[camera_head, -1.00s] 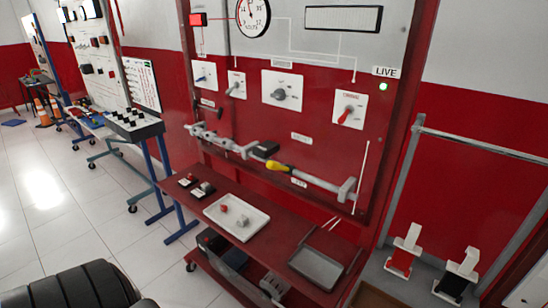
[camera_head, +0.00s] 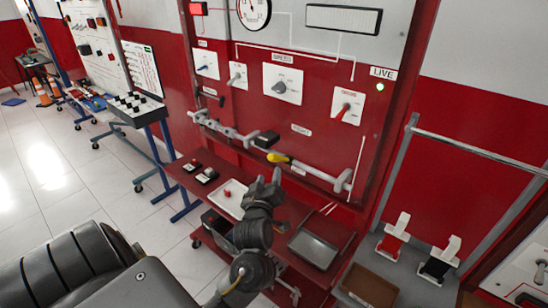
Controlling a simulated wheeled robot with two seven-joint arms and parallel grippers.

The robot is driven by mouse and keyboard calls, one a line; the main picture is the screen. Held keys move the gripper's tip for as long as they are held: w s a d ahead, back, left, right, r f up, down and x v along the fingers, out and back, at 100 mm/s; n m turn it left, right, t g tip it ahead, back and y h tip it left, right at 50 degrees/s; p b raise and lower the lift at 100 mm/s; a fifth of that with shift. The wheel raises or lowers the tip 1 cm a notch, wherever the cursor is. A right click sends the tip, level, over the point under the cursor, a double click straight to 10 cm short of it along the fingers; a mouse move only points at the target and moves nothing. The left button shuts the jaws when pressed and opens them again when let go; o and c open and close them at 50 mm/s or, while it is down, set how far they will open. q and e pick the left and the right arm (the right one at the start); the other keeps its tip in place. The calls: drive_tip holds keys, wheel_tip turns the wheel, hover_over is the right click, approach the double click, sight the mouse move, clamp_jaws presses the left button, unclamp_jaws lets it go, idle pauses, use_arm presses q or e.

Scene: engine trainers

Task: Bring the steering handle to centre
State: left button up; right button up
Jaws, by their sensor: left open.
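A yellow-ended handle (camera_head: 278,157) sits on the horizontal grey rail (camera_head: 322,174) low on the red training panel, and I take it to be the steering handle. It is near the middle of the rail, just right of a black block (camera_head: 266,139). My left gripper (camera_head: 266,180) is open and empty, its fingers pointing up toward the panel, just below the yellow handle in the picture. They look apart, but the exact gap in depth is hard to tell. My right gripper is not in view.
The panel's shelf holds a white tray (camera_head: 229,205) with a red piece, partly hidden by my gripper, and a grey tray (camera_head: 314,247). Dials and a red lever (camera_head: 341,112) are above the rail. A brown box (camera_head: 370,287) stands at lower right.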

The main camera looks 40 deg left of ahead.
sight(274, 158)
use_arm(q)
drive_tip(key=p+x, duration=0.2)
drive_tip(key=x, duration=0.7)
drive_tip(key=shift+w+a, duration=0.45)
drive_tip(key=shift+w, duration=0.2)
drive_tip(key=shift+c, duration=0.6)
drive_tip(key=shift+f, duration=0.1)
clamp_jaws()
